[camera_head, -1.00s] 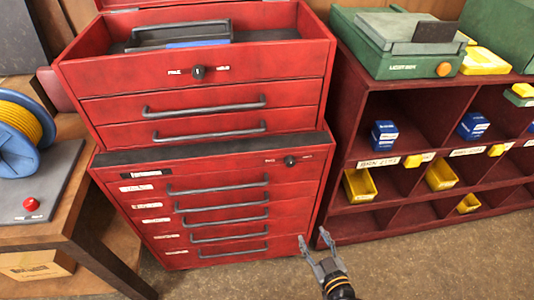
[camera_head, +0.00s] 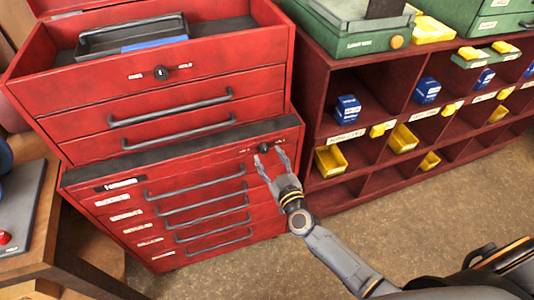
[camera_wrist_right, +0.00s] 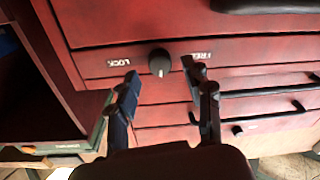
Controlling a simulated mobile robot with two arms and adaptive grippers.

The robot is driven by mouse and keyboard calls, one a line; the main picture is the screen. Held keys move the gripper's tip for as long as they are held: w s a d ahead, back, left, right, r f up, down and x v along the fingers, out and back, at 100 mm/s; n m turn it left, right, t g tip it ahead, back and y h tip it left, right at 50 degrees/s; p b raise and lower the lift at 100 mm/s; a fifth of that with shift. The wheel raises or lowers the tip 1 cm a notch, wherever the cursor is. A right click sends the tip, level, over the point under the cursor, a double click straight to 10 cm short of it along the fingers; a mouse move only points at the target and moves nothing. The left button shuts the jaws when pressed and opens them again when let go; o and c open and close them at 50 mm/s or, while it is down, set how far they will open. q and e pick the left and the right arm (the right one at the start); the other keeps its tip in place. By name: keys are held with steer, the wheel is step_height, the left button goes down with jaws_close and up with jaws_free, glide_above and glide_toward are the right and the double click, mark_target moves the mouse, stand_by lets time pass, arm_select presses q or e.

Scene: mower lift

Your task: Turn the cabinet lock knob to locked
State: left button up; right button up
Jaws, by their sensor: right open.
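The lower red cabinet's lock knob (camera_head: 264,148) is small, round and dark, at the top right of its front. In the right wrist view the knob (camera_wrist_right: 160,63) sits between the labels LOCK and FREE, which appear upside down. A pale mark on it points toward the picture's bottom, at neither label. My right gripper (camera_head: 268,156) is open just in front of the knob. In the wrist view its fingertips (camera_wrist_right: 160,74) lie on either side of the knob; I cannot tell whether they touch it. My left gripper is not in view.
The upper red chest has a similar knob (camera_head: 161,73) and an open top with a grey tray (camera_head: 130,38). Drawer handles (camera_head: 197,194) lie left of the gripper. A dark red shelf (camera_head: 310,110) with bins stands close on the right. The floor (camera_head: 400,215) in front is clear.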

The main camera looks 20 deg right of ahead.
steer(key=shift+w+a, duration=0.1)
steer(key=shift+w, duration=0.9)
jaws_close()
